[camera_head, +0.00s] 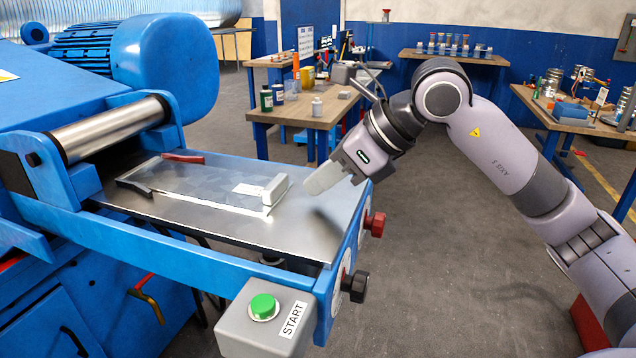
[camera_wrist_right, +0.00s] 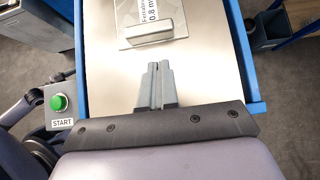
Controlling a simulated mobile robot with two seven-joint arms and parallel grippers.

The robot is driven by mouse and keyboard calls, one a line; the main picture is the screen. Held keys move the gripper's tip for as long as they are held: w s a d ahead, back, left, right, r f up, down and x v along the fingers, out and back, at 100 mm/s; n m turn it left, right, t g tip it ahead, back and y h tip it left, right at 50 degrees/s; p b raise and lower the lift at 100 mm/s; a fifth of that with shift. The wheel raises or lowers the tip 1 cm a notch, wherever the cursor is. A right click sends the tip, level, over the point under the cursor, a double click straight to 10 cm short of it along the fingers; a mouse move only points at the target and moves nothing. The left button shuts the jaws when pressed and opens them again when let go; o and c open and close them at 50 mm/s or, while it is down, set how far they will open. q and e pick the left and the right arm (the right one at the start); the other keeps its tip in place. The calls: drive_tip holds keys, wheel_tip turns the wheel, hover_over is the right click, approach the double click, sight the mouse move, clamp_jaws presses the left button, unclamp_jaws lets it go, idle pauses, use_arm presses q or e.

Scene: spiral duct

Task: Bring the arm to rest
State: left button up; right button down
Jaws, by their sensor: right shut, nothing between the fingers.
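My right arm (camera_head: 510,160) reaches in from the right in the head view, bent high at the elbow. My right gripper (camera_head: 322,180) hangs over the right end of the machine's metal table (camera_head: 215,215). In the right wrist view its fingers (camera_wrist_right: 158,84) are together with nothing between them. A clear flat sheet with a label and a light grey block (camera_head: 275,188) lies on the table, just left of the fingertips. The block also shows in the wrist view (camera_wrist_right: 150,34), apart from the fingers. My left gripper is not in view.
A grey box with a green START button (camera_head: 263,306) is on the machine's front. Red (camera_head: 375,223) and black knobs (camera_head: 356,286) stick out at the table's right end. A steel roller (camera_head: 110,128) is at the left. Workbenches (camera_head: 320,115) stand behind; open floor lies right.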

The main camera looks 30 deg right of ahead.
drive_tip(key=v, duration=1)
drive_tip(key=shift+s, duration=0.2)
